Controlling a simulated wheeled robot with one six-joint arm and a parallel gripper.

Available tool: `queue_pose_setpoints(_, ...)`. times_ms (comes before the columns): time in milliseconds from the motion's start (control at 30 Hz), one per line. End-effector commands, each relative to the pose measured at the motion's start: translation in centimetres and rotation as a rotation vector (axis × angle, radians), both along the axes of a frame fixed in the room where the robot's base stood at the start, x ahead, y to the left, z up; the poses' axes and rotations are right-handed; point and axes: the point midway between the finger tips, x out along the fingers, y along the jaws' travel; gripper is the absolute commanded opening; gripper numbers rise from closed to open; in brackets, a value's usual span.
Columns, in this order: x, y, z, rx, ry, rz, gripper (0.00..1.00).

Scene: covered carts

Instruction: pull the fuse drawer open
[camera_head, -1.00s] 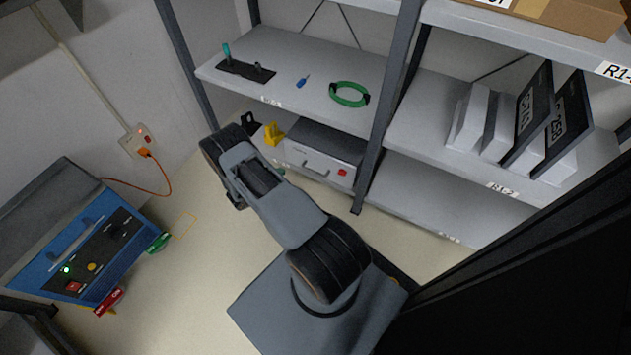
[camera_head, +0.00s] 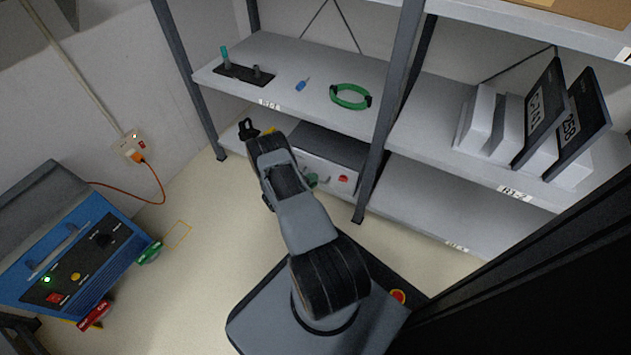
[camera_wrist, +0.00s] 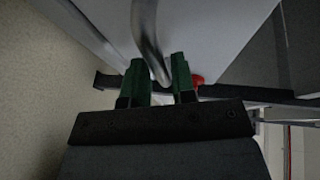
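The fuse drawer is the light grey front (camera_head: 335,172) of a dark-topped box on the bottom shelf in the head view. Its bar handle (camera_head: 323,181) and a red button (camera_head: 343,178) show on the front. My gripper (camera_head: 311,181) is at the handle, mostly hidden behind my arm. In the wrist view, my gripper's two green fingers (camera_wrist: 161,78) stand apart, with the metal handle (camera_wrist: 149,40) running down to the gap between them. I cannot tell whether the fingers touch it. The pale drawer front (camera_wrist: 215,40) is close ahead.
Rack posts (camera_head: 388,110) flank the box, and a shelf (camera_head: 295,60) with tools and a green ring (camera_head: 350,96) lies above it. A blue unit (camera_head: 75,260) with a cable stands at left.

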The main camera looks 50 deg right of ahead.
Motion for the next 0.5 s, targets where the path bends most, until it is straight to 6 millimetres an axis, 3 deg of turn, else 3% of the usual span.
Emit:
queue_pose_setpoints(200, -0.21, -1.26, -0.25, 0.0, -0.001, 0.0, 0.24)
queue_pose_setpoints(500, -0.23, -1.39, -0.22, 0.0, 0.0, 0.0, 0.24)
